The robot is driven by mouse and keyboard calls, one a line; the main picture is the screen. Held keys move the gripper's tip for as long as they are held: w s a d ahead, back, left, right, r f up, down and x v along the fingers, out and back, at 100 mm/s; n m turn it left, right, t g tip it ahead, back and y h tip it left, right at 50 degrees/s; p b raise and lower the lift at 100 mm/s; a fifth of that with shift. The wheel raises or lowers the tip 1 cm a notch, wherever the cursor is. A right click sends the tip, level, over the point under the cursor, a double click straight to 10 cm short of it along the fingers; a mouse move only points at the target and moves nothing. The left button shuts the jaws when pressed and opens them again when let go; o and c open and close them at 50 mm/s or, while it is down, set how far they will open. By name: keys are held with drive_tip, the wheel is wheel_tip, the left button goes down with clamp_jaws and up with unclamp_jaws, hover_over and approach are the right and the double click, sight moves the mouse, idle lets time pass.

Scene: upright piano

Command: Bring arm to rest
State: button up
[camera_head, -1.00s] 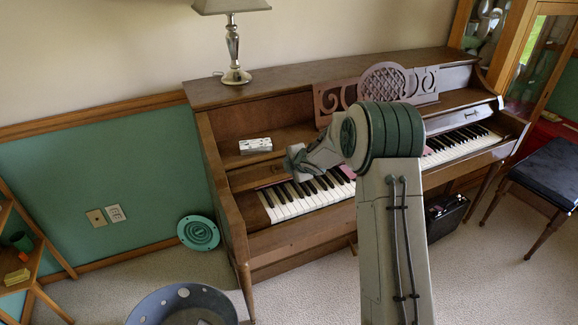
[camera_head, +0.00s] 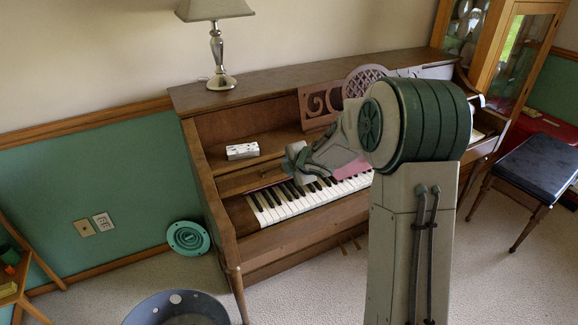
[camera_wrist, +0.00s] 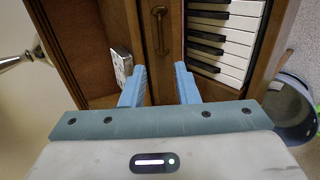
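My gripper (camera_wrist: 160,86) shows in the wrist view with two blue fingers apart and nothing between them, so it is open. It faces the piano's wooden front beside the keys. In the head view my arm stands in front of the upright piano (camera_head: 225,189), and its bulky green and grey joint hides part of the keyboard. The keys (camera_head: 300,199) also show in the wrist view (camera_wrist: 225,40).
A white patterned box (camera_head: 242,151) lies on the piano's ledge. A lamp (camera_head: 220,50) stands on top. A round green object (camera_head: 188,238) leans by the wall. A grey-blue tub (camera_head: 150,308) is at the bottom. A dark bench (camera_head: 540,165) stands right.

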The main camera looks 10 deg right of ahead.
drive_tip(key=shift+r, duration=0.1)
drive_tip(key=s+d+r+m+g+h+p, duration=0.1)
drive_tip(key=s+d+r+m+h+p, duration=0.2)
drive_tip(key=s+r+m, duration=0.4)
drive_tip(key=s+d+r+m+g+h, duration=0.1)
drive_tip(key=s+d+r+m+h, duration=0.1)
drive_tip(key=s+d+r+m, duration=0.5)
drive_tip(key=s+a+f+m+g+p, duration=0.1)
drive_tip(key=s+m, duration=0.3)
drive_tip(key=s, duration=0.7)
drive_tip(key=s+a+m+g+y+p, duration=0.1)
drive_tip(key=s+a+m+g, duration=0.2)
drive_tip(key=s, duration=0.9)
drive_tip(key=shift+a+f+m+g+y, duration=0.2)
drive_tip(key=shift+f+m+g+y, duration=0.15)
drive_tip(key=shift+m, duration=0.35)
